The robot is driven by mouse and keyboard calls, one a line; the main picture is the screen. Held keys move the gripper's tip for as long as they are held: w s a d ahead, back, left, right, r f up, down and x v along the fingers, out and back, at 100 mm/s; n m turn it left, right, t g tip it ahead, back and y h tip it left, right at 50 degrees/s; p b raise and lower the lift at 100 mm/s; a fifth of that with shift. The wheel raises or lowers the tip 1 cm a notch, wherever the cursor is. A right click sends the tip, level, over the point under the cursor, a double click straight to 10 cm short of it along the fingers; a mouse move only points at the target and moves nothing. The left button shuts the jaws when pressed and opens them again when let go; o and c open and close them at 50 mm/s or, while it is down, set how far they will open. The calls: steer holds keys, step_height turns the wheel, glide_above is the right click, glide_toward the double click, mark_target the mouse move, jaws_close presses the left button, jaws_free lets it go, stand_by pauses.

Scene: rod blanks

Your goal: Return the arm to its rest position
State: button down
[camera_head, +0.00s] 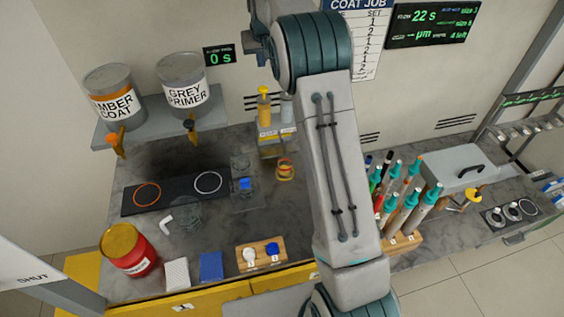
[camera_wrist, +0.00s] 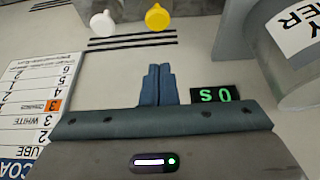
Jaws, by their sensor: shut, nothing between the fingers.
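My arm rises up the middle of the head view, bent at a teal joint near the top edge, and hides part of the bench behind it. My gripper (camera_wrist: 157,86) shows in the wrist view with its two blue-grey fingers together and nothing between them. It is raised in front of the wall, and the wrist picture is upside down.
Left are the amber coat tank (camera_head: 113,92) and grey primer tank (camera_head: 187,85). A wall timer (camera_head: 219,56) reads 0 s.

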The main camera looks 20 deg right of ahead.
steer(key=shift+s, duration=0.1)
steer(key=s+r+b, duration=0.1)
steer(key=s+r, duration=0.2)
steer(key=s, duration=0.8)
steer(key=s+r+b, duration=0.2)
steer(key=s, duration=0.9)
steer(key=s+f+b, duration=0.1)
steer(key=s+f, duration=0.3)
steer(key=s, duration=0.7)
steer(key=s+f+b, duration=0.1)
steer(key=s+f, duration=0.3)
steer(key=s, duration=0.8)
steer(key=shift+s+f+g, duration=0.2)
steer(key=shift+s+g, duration=0.05)
steer(key=shift+g, duration=0.15)
steer(key=shift+a, duration=0.1)
